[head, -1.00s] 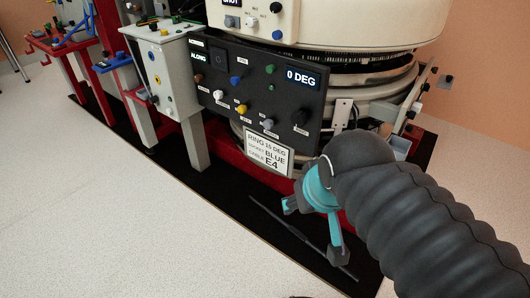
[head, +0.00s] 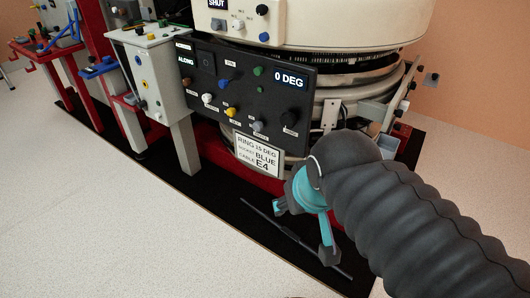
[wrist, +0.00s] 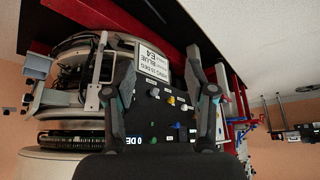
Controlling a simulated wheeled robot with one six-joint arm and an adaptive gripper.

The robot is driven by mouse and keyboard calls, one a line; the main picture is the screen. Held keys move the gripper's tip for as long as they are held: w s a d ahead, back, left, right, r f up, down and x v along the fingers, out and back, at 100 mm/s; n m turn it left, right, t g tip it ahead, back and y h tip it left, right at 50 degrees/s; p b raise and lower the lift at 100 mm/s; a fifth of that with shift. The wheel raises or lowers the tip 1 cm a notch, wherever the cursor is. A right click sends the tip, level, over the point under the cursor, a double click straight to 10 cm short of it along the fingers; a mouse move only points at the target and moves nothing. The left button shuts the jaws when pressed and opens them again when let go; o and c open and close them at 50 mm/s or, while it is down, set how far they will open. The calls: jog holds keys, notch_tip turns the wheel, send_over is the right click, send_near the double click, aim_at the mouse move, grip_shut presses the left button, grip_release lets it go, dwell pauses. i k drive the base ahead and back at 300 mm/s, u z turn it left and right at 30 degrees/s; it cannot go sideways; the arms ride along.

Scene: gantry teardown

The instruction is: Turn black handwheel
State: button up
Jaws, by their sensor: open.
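The black handwheel (head: 289,118) appears as a round black knob at the lower right of the dark control panel (head: 212,97). The panel's display reads 0 DEG. My gripper (head: 303,233) is open and empty, in front of and below the panel at lower right, well apart from the knob. In the wrist view my open fingers (wrist: 160,62) frame part of the panel, which appears upside down. I cannot pick out the black knob clearly there; a finger may cover it.
A placard (head: 257,153) below the panel reads RING 15 DEG, SOCKET BLUE, CABLE E4. A pale box on legs (head: 150,72) stands left of the panel. A dark rod (head: 290,235) lies on the black mat below my gripper. The pale floor at left is clear.

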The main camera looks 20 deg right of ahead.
aim_at(287, 120)
jog(key=z, duration=0.8)
jog(key=k, duration=1)
jog(key=u, duration=1.4)
